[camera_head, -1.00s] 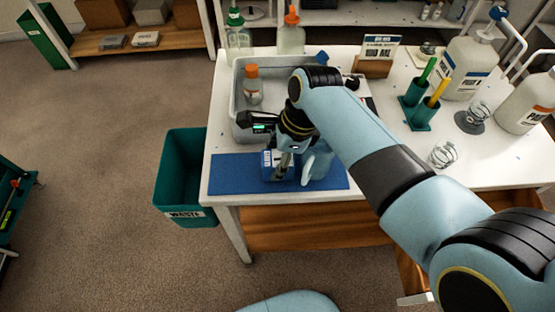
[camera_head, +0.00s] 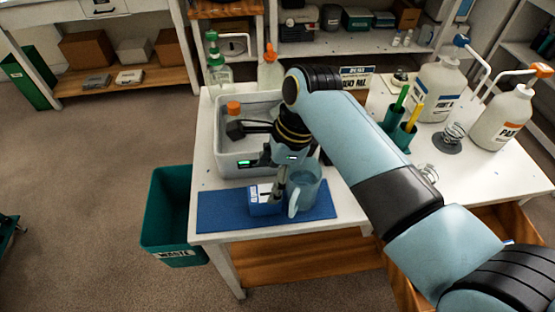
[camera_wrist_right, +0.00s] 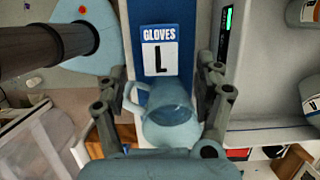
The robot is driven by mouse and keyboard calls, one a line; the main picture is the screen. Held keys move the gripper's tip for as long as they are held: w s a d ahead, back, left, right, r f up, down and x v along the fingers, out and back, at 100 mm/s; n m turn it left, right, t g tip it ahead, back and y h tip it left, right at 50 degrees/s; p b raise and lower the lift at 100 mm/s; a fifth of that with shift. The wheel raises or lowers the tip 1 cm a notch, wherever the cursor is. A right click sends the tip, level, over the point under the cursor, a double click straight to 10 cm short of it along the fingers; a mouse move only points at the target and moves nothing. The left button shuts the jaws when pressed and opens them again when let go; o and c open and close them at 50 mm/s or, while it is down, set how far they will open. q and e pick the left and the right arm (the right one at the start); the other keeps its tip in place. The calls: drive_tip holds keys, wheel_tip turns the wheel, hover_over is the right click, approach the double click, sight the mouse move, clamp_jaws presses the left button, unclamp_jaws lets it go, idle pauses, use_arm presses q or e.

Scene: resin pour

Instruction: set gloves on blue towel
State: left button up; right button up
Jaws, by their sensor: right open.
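The gloves box (camera_head: 263,207), blue with a white label, sits on the blue towel (camera_head: 222,212) at the table's front edge. Its label reads "GLOVES L" in the right wrist view (camera_wrist_right: 160,50). My right gripper (camera_head: 281,187) is at the box's right end, pointing down. In the wrist view its open fingers (camera_wrist_right: 162,78) stand apart on either side of the box's near end; whether they touch it I cannot tell. A light-blue mug (camera_head: 306,187) stands right beside the gripper; it also shows in the wrist view (camera_wrist_right: 170,118). My left gripper is out of view.
A green waste bin (camera_head: 168,215) is on the floor at left. Pump jugs (camera_head: 440,85) and pen holders (camera_head: 397,130) stand at right. The towel's left part is bare.

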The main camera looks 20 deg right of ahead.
drive_tip(key=v, duration=0.5)
idle(0.4)
